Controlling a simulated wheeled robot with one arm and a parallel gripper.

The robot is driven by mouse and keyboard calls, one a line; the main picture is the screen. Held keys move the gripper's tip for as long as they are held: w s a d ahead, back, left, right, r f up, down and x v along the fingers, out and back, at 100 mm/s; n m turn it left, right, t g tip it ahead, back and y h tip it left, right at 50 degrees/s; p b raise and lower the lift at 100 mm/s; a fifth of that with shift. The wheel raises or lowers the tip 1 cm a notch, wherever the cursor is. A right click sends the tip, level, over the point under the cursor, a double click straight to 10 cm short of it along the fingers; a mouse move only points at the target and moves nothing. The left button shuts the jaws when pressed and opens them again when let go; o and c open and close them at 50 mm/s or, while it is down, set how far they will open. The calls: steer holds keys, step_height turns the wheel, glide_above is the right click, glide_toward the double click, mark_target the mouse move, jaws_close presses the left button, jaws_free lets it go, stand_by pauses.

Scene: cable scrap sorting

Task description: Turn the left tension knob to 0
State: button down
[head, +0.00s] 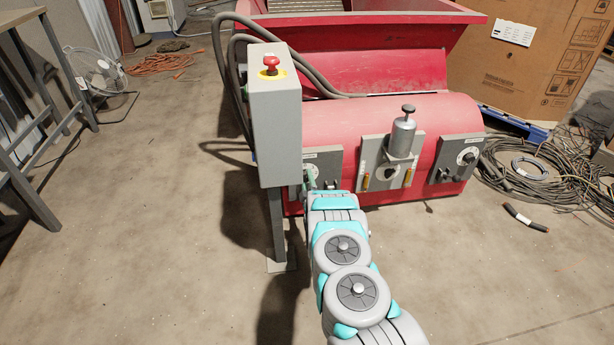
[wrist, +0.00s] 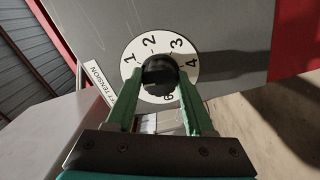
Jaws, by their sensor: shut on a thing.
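The left tension knob (wrist: 160,75) is black and round, on a white dial (wrist: 134,55) with the figures 1, 2, 3 and 4 readable. A lower figure is partly covered, and the 0 and the knob's pointer cannot be made out. A white label (wrist: 97,80) ending in "TENSION" is beside the dial. My gripper (wrist: 159,82) has its green fingers on both sides of the knob and is shut on it. In the head view my gripper (head: 311,183) reaches the left panel (head: 325,160) of the red machine, and the knob is mostly hidden.
A grey post box (head: 274,130) with a red emergency button (head: 270,62) stands close left of my gripper. The middle panel (head: 374,155) and right dial (head: 467,156) are to the right. Cables (head: 530,175) lie at the right; floor at left front is clear.

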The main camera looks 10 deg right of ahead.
steer(key=shift+r+n+p, duration=0.1)
steer(key=shift+n+p, duration=0.35)
steer(key=shift+n, duration=0.25)
steer(key=shift+c, duration=1.4)
jaws_free()
steer(key=s, duration=0.7)
steer(key=shift+s, duration=0.4)
